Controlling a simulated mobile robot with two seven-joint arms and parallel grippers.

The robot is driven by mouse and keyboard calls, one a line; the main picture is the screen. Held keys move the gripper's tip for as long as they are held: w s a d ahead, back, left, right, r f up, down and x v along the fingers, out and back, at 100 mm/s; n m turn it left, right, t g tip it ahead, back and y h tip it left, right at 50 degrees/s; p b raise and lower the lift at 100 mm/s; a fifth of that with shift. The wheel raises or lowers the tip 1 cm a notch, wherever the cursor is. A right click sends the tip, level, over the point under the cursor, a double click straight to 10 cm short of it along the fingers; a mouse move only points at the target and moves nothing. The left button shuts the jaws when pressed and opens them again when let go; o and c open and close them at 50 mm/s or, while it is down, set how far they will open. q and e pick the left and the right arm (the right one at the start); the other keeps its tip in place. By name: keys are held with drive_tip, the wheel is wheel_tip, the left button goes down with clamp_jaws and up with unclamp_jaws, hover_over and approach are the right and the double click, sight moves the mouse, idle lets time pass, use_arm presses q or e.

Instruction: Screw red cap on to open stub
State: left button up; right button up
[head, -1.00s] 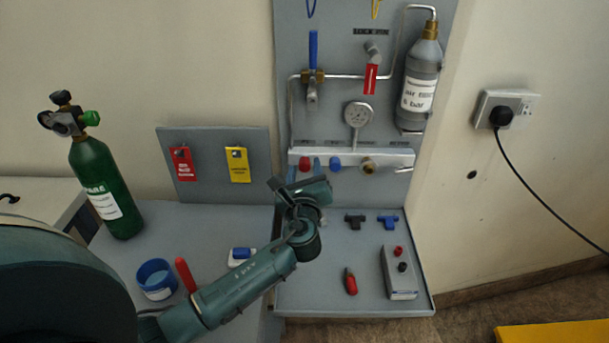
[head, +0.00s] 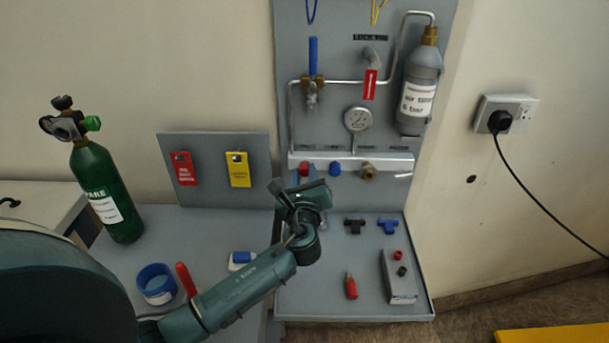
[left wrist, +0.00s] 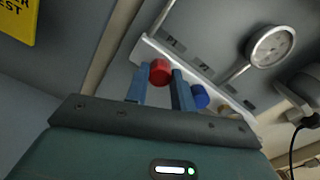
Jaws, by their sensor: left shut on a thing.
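My left gripper (left wrist: 158,84) reaches up to the white manifold bar (left wrist: 205,82) on the grey panel. Its two blue-grey fingers are shut on a red cap (left wrist: 159,71), held between their tips at the bar's left end. The red cap also shows in the head view (head: 304,169), just above my gripper (head: 303,178), whose fingertips are hard to make out there. Whether the cap sits on a stub behind it is hidden. Right of it on the bar are a blue cap (head: 335,169) and a brass open stub (head: 368,171). My right gripper is out of view.
A grey tray (head: 330,300) below the bar holds black and blue fittings, a red-handled tool (head: 351,286) and a grey box (head: 400,278) with a red and a black knob. A gauge (head: 358,118) and grey bottle (head: 420,90) are above. A green cylinder (head: 105,190) stands left.

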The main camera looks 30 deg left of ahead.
use_arm(q)
drive_tip(key=shift+f, duration=0.2)
drive_tip(key=shift+c, duration=1.3)
drive_tip(key=shift+r+p, duration=0.15)
drive_tip(key=shift+p, duration=0.2)
clamp_jaws()
drive_tip(key=m+p, duration=0.2)
drive_tip(key=p, duration=0.1)
drive_tip(key=shift+r+m, duration=0.15)
drive_tip(key=shift+m, duration=0.15)
drive_tip(key=shift+f+m, duration=0.25)
drive_tip(key=shift+m, duration=0.25)
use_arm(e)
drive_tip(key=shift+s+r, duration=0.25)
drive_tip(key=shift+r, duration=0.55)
use_arm(q)
drive_tip(key=shift+p, duration=0.3)
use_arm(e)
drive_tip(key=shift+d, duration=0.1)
